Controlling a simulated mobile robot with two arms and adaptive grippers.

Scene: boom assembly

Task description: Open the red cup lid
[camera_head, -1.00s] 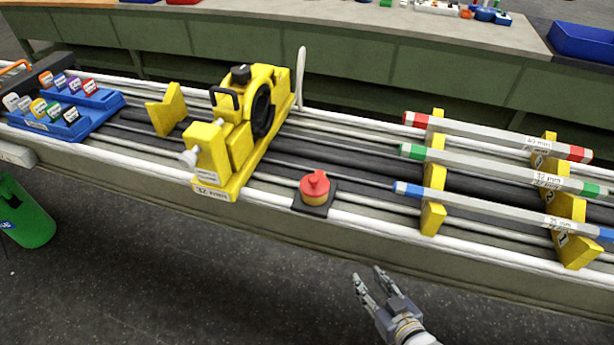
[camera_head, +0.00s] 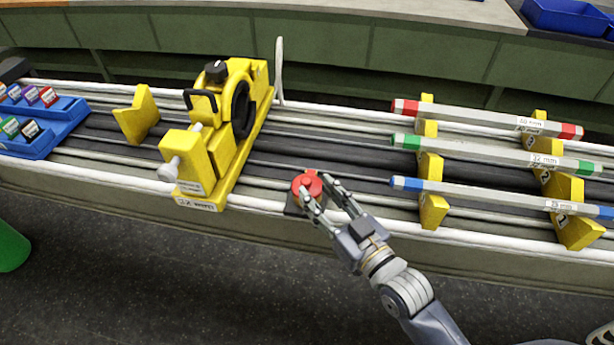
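The red cup lid (camera_head: 306,184) sits on its small cup on a dark square base at the front edge of the bench. My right gripper (camera_head: 318,196) reaches in from the lower right, its two fingers apart and its tips at the lid. One finger lies over the front of the lid, the other beside its right side. I cannot tell whether they touch it. The fingers and the lid hide most of the cup body. My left gripper is not in view.
A yellow clamp fixture (camera_head: 198,160) stands left of the cup. Several tipped bars, such as the blue-ended bar (camera_head: 480,193), lie on yellow holders (camera_head: 432,208) to the right. A blue rack (camera_head: 60,112) is at the far left.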

